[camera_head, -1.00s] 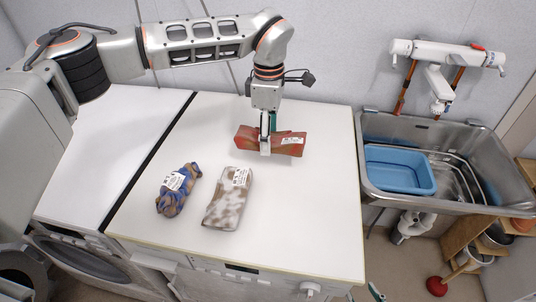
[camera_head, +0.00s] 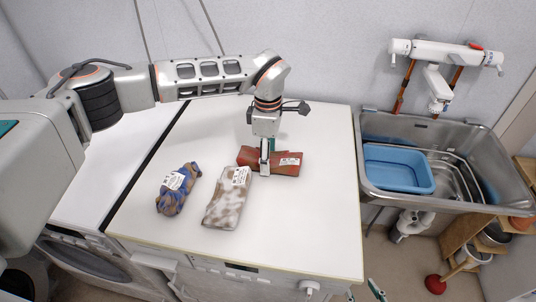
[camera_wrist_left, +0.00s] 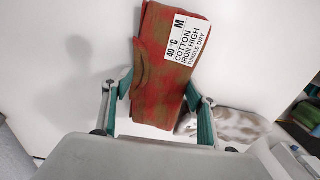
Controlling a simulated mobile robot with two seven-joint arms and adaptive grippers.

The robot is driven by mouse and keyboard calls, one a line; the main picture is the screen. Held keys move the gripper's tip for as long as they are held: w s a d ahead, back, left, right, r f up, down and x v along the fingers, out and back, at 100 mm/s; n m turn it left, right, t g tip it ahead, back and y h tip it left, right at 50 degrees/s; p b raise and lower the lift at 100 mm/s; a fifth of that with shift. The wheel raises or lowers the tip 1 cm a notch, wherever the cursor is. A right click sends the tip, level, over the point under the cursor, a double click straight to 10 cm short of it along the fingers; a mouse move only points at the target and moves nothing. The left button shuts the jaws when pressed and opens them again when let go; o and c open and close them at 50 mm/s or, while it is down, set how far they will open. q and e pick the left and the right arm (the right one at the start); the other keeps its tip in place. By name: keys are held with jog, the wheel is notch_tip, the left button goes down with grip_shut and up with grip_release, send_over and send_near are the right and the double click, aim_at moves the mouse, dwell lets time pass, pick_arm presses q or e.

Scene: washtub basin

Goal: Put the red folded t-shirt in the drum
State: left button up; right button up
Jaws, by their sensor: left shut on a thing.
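The red folded t-shirt (camera_head: 285,163), with a white care label, is over the white top beyond the other two garments. My left gripper (camera_head: 265,165) is shut on it; I cannot tell whether it touches the top. In the left wrist view, the teal fingers of the left gripper (camera_wrist_left: 158,112) flank the red t-shirt (camera_wrist_left: 160,75). The tips of my right gripper (camera_head: 363,291) show at the bottom edge, apart and empty. A front-loading machine (camera_head: 85,260) stands at lower left; the inside of its drum is not clearly visible.
A blue-brown folded garment (camera_head: 180,190) and a grey-white one (camera_head: 227,205) lie on the white top (camera_head: 310,225). The top's right part is clear. A steel sink (camera_head: 490,200) with a blue basin (camera_head: 398,170) is at right. A red plunger (camera_head: 434,284) stands below.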

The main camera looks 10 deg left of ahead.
pick_arm(q)
jog(key=o, duration=1.2)
jog(key=shift+f, duration=0.1)
